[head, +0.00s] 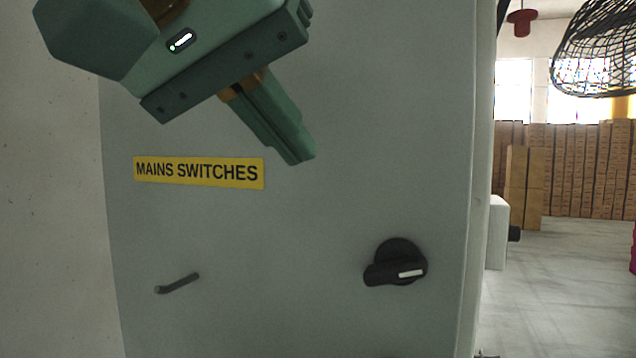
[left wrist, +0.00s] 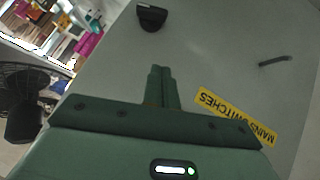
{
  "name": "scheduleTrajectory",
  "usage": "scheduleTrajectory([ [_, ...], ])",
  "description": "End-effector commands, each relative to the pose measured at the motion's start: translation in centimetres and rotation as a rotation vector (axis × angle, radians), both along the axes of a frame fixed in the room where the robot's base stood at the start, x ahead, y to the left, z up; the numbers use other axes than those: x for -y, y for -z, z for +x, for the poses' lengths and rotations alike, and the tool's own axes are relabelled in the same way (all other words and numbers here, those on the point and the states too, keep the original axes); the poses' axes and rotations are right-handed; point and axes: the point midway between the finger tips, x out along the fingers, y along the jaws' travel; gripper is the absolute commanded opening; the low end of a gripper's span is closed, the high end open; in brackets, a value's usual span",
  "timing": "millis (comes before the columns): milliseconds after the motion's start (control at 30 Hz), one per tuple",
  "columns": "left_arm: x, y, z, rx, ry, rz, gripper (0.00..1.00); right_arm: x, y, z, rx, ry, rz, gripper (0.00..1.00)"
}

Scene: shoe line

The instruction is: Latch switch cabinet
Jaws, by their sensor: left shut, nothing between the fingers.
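The switch cabinet (head: 330,230) is a grey front with a yellow "MAINS SWITCHES" label (head: 199,172). A black rotary knob (head: 397,263) with a white mark sits at its lower right; the mark lies nearly level. The knob also shows at the top of the left wrist view (left wrist: 151,17). A thin dark handle (head: 177,283) sits at the lower left, slightly tilted, and shows at upper right in the left wrist view (left wrist: 274,61). My left gripper (head: 300,158) is shut and empty, above and between label and knob, apart from both knob and handle. My right gripper is not in view.
A pale wall (head: 60,200) stands left of the cabinet. Right of it is open grey floor (head: 560,290), with stacked brown boxes (head: 590,170) at the back. A black wire-mesh lamp (head: 600,55) hangs at upper right.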

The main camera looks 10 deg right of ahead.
Motion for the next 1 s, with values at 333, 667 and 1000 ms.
scheduleTrajectory([
  [333,4.2,4.6,3.0,-0.003,0.003,0.002,0.00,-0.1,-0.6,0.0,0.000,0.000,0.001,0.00],
  [667,6.2,8.9,3.4,0.000,0.004,-0.001,0.00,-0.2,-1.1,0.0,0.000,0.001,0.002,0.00],
  [1000,6.5,9.8,3.2,0.000,0.001,-0.002,0.00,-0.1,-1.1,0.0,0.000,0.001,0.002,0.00],
])
